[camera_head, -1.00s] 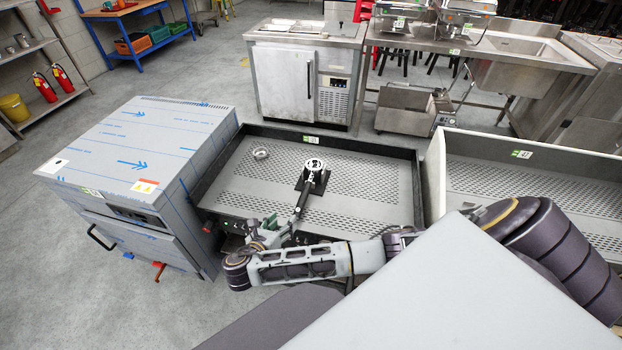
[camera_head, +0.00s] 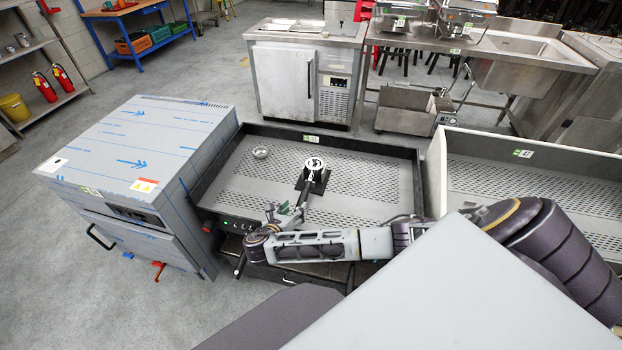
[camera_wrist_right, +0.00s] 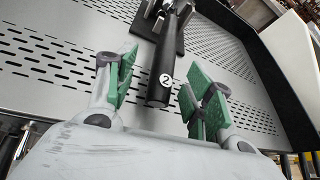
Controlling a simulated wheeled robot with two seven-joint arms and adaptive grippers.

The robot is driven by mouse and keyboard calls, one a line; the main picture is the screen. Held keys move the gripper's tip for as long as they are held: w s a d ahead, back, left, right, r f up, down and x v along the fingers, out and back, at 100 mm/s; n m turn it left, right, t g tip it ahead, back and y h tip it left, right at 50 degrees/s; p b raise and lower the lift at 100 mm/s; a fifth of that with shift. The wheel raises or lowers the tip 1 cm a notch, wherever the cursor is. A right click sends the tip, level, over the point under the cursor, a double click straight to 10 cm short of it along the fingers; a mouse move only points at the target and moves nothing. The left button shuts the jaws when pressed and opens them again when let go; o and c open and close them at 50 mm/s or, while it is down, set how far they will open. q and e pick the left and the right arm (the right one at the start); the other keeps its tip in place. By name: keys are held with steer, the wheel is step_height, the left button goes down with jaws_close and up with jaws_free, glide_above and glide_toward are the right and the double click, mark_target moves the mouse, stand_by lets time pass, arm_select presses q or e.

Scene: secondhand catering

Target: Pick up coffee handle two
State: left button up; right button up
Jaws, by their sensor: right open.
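Coffee handle two has a round metal head (camera_head: 314,164) and a long black grip (camera_head: 304,194). It rests on a black stand (camera_head: 323,182) on the perforated metal tray, with its grip pointing towards me. In the right wrist view its grip (camera_wrist_right: 166,84) carries a white tag with "2", and its rounded end lies between the green fingers. My right gripper (camera_head: 285,212) is open, at the near end of the grip; its spread fingers (camera_wrist_right: 160,92) show a gap on both sides of it. My left gripper is not in view.
The perforated tray (camera_head: 240,185) has a raised dark rim. A small metal ring (camera_head: 261,152) lies at its far left. A blue-wrapped steel appliance (camera_head: 150,145) stands to the left, and another perforated tray (camera_head: 530,180) to the right.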

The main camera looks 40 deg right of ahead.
mark_target(299, 205)
steer(key=shift+w+d, duration=0.15)
steer(key=shift+d, duration=0.15)
steer(key=x, duration=0.3)
steer(key=shift+d, duration=0.35)
steer(key=shift+w+d+f, duration=0.2)
steer(key=shift+w+d, duration=0.05)
steer(key=shift+d, duration=0.1)
steer(key=c, duration=1.1)
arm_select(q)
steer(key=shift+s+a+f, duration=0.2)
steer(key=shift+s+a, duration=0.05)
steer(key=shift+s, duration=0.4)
arm_select(e)
steer(key=shift+r, duration=0.1)
jaws_close()
